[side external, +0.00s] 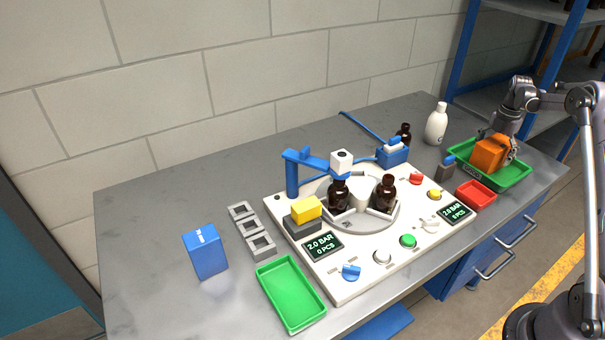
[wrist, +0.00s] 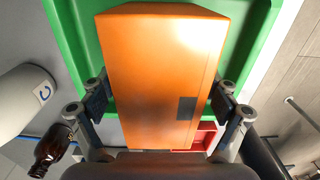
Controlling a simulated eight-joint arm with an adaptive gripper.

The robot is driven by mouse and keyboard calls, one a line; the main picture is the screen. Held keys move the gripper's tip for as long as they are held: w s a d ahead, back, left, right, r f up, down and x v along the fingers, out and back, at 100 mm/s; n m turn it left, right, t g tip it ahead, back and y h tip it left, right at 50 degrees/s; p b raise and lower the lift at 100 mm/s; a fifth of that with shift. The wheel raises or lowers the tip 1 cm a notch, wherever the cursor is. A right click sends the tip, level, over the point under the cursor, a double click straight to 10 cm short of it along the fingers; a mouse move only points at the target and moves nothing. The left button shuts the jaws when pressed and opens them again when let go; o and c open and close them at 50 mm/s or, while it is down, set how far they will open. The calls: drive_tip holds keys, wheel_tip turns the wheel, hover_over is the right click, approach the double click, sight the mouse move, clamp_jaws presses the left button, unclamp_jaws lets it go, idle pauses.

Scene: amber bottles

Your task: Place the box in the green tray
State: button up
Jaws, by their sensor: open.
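The orange box (side external: 488,153) is in the green tray (side external: 523,177) at the right end of the table, and looks slightly tilted. In the wrist view the orange box (wrist: 163,65) fills the middle, with the green tray (wrist: 70,40) beneath it. My gripper (side external: 498,144) is open, with its fingers around the box; they also show on both sides of it in the wrist view (wrist: 160,100). Whether the pads touch the box, and how its underside sits on the tray floor, I cannot tell.
A small red tray (side external: 476,195) adjoins the green tray. A white bottle (side external: 437,124) and a dark bottle (side external: 403,135) stand behind. The white station (side external: 345,285) fills the middle. A blue box (side external: 206,252) and an empty second green tray (side external: 290,293) are at left.

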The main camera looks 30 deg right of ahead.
wheel_tip(320, 180, up, 12)
drive_tip(key=shift+w+a+r, duration=0.15)
drive_tip(key=shift+a+r, duration=0.1)
drive_tip(key=shift+r, duration=0.05)
drive_tip(key=w+a+r+m+t, duration=0.1)
drive_tip(key=a+r+m, duration=0.2)
drive_tip(key=a, duration=0.6)
drive_tip(key=a+r+m+t+h, duration=0.1)
drive_tip(key=a+r+m, duration=0.2)
drive_tip(key=a, duration=0.6)
drive_tip(key=w+a+r+m+t, duration=0.1)
drive_tip(key=a+r+m, duration=0.25)
drive_tip(key=a, duration=0.55)
drive_tip(key=s+a+f+m+t, duration=0.2)
drive_tip(key=s+a+f+m, duration=0.1)
drive_tip(key=s+a, duration=0.4)
drive_tip(key=s+a+f+m+t+y, duration=0.1)
drive_tip(key=s+a+f+m+t, duration=0.1)
drive_tip(key=s+a+f+m, duration=0.2)
drive_tip(key=s+a+m, duration=0.1)
drive_tip(key=s+a, duration=0.2)
drive_tip(key=a, duration=0.5)
drive_tip(key=shift+a, duration=0.25)
